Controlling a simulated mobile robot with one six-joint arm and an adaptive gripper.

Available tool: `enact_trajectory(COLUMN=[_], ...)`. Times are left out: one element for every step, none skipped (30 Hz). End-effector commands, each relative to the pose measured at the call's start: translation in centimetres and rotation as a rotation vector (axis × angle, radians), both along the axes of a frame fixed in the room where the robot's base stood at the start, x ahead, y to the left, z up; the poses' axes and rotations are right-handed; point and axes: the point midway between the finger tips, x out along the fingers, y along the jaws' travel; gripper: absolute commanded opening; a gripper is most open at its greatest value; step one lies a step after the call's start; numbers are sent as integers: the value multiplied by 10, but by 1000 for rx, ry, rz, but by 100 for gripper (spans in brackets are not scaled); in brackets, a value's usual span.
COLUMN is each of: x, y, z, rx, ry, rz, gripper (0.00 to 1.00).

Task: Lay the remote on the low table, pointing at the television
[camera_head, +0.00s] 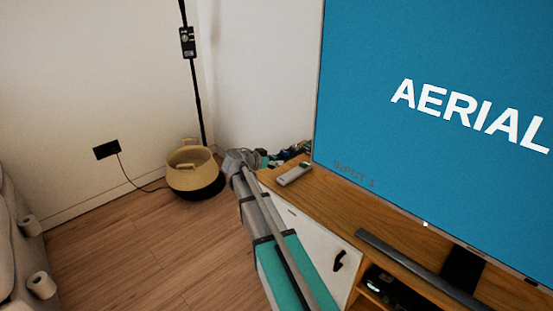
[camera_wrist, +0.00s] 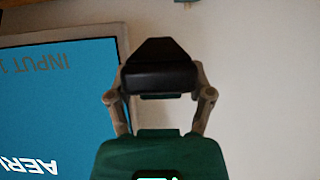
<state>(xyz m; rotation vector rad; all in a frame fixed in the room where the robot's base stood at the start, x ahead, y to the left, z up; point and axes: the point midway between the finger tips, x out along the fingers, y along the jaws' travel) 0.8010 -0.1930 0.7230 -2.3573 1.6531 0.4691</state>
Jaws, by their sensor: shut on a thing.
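A pale grey remote (camera_head: 295,174) lies on the left end of the wooden television cabinet. The television (camera_head: 440,120) stands on that cabinet, lit blue with white lettering. It also shows upside down at the left of the wrist view (camera_wrist: 60,100). My gripper (camera_wrist: 160,80) is shut on a dark, block-shaped thing (camera_wrist: 160,62), seen end-on and too dark to name. In the head view my arm reaches up to the cabinet's far left corner, where the gripper is small and cluttered, beyond the pale remote. I see no low table in either view.
The cabinet (camera_head: 335,215) carries a dark soundbar (camera_head: 420,268). A sofa (camera_head: 12,235) edges the left. The wooden floor (camera_head: 125,240) between is clear.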

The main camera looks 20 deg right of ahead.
Motion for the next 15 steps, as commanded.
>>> enact_trajectory(x=[0, 0, 0, 0, 0, 0, 0, 0, 0, 0, 0, 0, 0, 0, 0], y=[0, 0, 0, 0, 0, 0, 0, 0, 0, 0, 0, 0, 0, 0, 0], z=[0, 0, 0, 0, 0, 0, 0, 0, 1, 1, 2, 4, 5, 7, 9], rx=[-1, -1, -1, -1, -1, -1, -1, -1, -1, -1, -1, -1, -1, -1, -1], ry=[0, 0, 0, 0, 0, 0, 0, 0, 0, 0, 0, 0, 0, 0, 0], rz=[0, 0, 0, 0, 0, 0, 0, 0, 0, 0, 0, 0, 0, 0, 0], gripper=[12, 12, 12, 12, 12, 12, 12, 12, 12, 12, 12, 12, 12, 12, 12])
